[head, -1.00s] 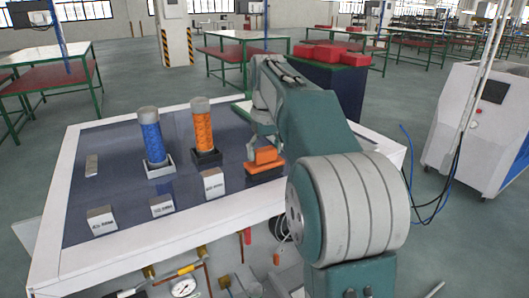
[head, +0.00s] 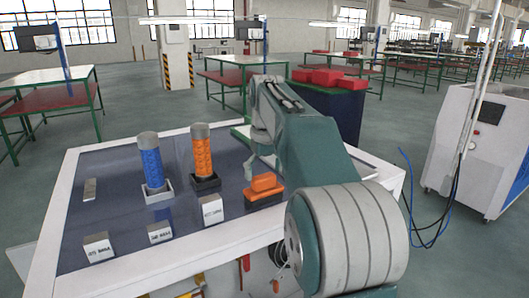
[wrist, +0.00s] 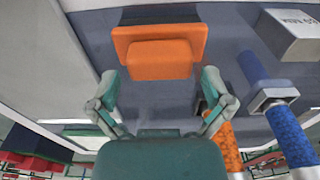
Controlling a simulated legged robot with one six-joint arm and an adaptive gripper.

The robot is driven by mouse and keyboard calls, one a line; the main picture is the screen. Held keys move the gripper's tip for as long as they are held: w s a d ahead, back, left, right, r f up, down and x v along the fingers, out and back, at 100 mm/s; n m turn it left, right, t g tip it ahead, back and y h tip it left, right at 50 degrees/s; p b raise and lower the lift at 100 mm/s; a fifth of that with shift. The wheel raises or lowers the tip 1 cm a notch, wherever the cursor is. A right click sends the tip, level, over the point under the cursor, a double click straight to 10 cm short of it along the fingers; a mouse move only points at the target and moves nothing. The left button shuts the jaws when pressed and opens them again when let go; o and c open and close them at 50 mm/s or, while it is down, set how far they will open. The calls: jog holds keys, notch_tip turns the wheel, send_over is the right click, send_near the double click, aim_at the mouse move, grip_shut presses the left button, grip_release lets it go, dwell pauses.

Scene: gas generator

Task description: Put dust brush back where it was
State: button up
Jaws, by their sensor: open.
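The dust brush (head: 265,183) is an orange block, seated in a small black holder (head: 266,199) at the right of the dark panel top. In the wrist view the orange brush (wrist: 160,60) lies just ahead of the fingers, with a dark strip of the holder (wrist: 160,15) beyond it. My gripper (wrist: 160,85) is open and empty, its two fingers spread apart and clear of the brush. In the head view my gripper (head: 256,158) is above and behind the brush, partly hidden by my arm.
A blue cylinder (head: 151,163) and an orange cylinder (head: 202,156) stand in holders to the left of the brush. Several small label blocks, such as the one at the front right (head: 212,210), line the panel. The panel's white rim (head: 200,260) borders it.

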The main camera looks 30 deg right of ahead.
aim_at(265, 177)
notch_tip(265, 177, up, 10)
jog(key=shift+s+r, duration=0.15)
jog(key=shift+s, duration=0.2)
jog(key=shift+s, duration=0.1)
dwell(0.6)
